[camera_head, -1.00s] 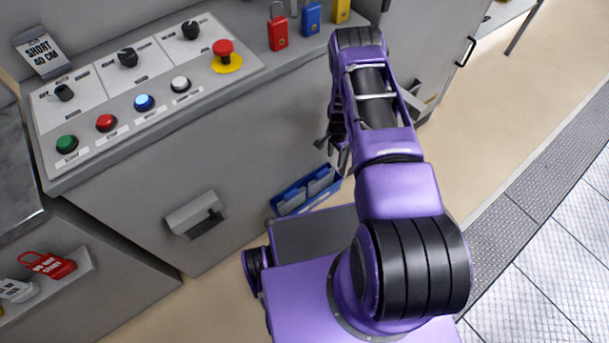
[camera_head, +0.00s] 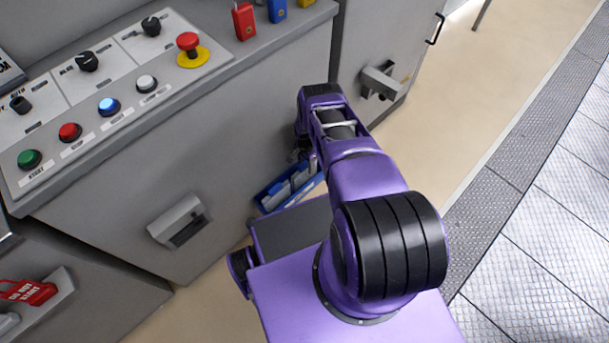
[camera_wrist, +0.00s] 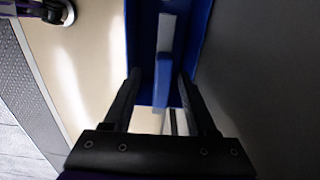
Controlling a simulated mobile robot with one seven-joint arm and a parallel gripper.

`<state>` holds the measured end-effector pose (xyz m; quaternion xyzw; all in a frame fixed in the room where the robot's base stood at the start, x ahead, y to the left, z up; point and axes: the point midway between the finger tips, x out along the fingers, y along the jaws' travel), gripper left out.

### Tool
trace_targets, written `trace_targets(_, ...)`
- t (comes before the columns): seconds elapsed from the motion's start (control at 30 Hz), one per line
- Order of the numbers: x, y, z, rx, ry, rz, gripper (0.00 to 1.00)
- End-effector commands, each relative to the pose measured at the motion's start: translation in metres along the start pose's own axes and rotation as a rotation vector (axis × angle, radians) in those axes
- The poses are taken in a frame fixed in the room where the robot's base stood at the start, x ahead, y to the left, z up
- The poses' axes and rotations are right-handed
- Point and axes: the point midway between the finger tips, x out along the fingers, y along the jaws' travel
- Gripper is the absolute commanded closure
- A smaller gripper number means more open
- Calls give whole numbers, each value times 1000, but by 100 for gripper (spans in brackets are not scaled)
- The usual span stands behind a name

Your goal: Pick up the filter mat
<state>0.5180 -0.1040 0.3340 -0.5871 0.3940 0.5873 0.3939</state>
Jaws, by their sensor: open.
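A blue bin (camera_head: 264,199) sits low against the grey cabinet, with pale flat pieces (camera_head: 299,181) in it that look like filter mats. My gripper (camera_head: 306,163) is over the bin in the head view, mostly covered by my arm. In the wrist view my gripper (camera_wrist: 160,85) is open, its two fingers on either side of a narrow blue upright part. A pale strip (camera_wrist: 166,32), perhaps a mat's edge, lies just beyond the fingertips inside the blue bin (camera_wrist: 197,40). I cannot tell whether the fingers touch anything.
The grey cabinet (camera_head: 120,180) with a button panel stands right behind the bin. A grey bracket (camera_head: 180,222) juts from its front, left of the bin. Another bracket (camera_head: 380,80) is at the right. The beige floor (camera_head: 440,110) is open to the right.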

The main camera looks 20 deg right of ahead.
Motion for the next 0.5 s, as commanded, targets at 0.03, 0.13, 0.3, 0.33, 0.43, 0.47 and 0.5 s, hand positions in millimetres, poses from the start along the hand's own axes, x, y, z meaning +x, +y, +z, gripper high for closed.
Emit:
trace_targets(0.03,4,0,0,0,1,-1,43)
trace_targets(0.13,8,0,0,0,0,-1,43)
trace_targets(0.3,29,0,3,-1,0,0,43)
trace_targets(0.33,33,-1,4,-1,0,0,43)
trace_targets(0.43,47,-1,4,1,0,-1,43)
trace_targets(0.47,50,-1,4,1,-1,-1,43)
trace_targets(0.5,53,-2,4,1,0,-1,43)
